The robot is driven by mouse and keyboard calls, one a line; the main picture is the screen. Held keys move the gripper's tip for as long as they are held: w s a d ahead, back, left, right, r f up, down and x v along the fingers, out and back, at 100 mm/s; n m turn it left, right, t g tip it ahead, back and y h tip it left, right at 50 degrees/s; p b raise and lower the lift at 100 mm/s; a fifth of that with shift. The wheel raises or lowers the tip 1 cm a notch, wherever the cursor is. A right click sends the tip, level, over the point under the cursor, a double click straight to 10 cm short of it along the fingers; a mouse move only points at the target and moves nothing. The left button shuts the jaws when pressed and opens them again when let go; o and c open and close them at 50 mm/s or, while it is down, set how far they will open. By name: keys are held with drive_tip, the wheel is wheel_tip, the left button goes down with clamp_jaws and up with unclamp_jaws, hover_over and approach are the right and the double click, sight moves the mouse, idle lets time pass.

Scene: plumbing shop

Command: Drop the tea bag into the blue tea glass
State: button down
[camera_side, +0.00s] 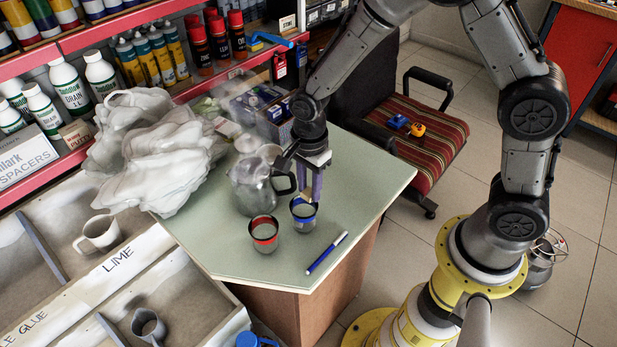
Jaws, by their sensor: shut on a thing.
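The blue tea glass (304,220) has a blue rim and stands upright on the pale green table. My gripper (311,188) points down just above and slightly behind its mouth. It is shut on the tea bag (307,195), a small tan piece showing at the fingertips, over the rim area. I cannot tell whether the bag's lower edge is inside the glass or still above it. A similar glass with a red rim (264,236) stands just to the left of the blue one.
A grey metal teapot (250,188) stands close behind the glasses, left of my gripper. A blue-and-white pen (327,252) lies right of the blue glass. A crumpled white mass (150,150) covers the table's left side. The table's right part (375,175) is clear.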

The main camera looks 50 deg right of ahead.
sight(309, 192)
drive_tip(key=shift+f, duration=0.65)
drive_tip(key=c, duration=0.5)
unclamp_jaws()
drive_tip(key=shift+r, duration=0.1)
wheel_tip(309, 192, up, 14)
